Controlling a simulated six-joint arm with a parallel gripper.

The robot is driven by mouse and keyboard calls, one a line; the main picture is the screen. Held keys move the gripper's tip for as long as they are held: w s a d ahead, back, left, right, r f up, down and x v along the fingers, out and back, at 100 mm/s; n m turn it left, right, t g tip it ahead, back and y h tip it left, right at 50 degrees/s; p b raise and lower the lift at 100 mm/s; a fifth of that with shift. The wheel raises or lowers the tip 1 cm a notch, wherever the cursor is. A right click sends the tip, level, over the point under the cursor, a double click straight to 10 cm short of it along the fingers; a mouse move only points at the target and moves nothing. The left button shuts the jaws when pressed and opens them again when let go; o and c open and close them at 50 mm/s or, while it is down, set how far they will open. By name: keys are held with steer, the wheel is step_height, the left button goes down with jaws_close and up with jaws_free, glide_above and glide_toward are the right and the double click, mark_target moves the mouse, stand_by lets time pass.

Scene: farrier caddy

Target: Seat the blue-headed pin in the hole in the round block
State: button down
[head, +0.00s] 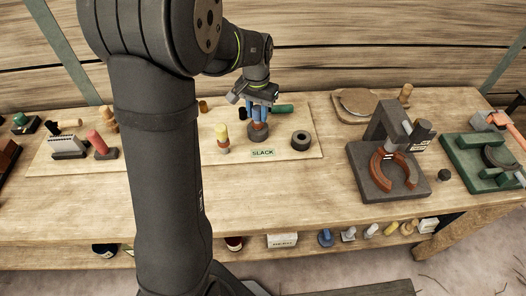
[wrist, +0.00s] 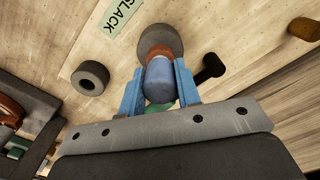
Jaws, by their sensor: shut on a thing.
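My gripper (wrist: 158,92) is shut on the blue-headed pin (wrist: 159,80), with one blue finger on each side of its head. The pin is upright in the head view (head: 258,114), and its copper-brown part shows below the head. A dark grey round block (head: 258,135) is directly under the pin; it also shows in the wrist view (wrist: 163,38). The pin's lower end is hidden, so I cannot tell how far it is in this block. A second dark round block (head: 301,140) with an open, empty hole stands to the right, apart from the gripper.
A yellow-headed pin (head: 222,134) stands to the left on the pale board (head: 285,154). A SLACK label (head: 262,153) lies in front. A green cylinder (head: 283,108) lies behind. A grey stand with a horseshoe (head: 387,176) is further right. The front bench top is clear.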

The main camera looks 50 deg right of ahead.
steer(key=shift+f, duration=0.15)
steer(key=c, duration=1)
jaws_free()
steer(key=shift+o, duration=0.2)
step_height(320, 180, up, 17)
steer(key=shift+r, duration=0.2)
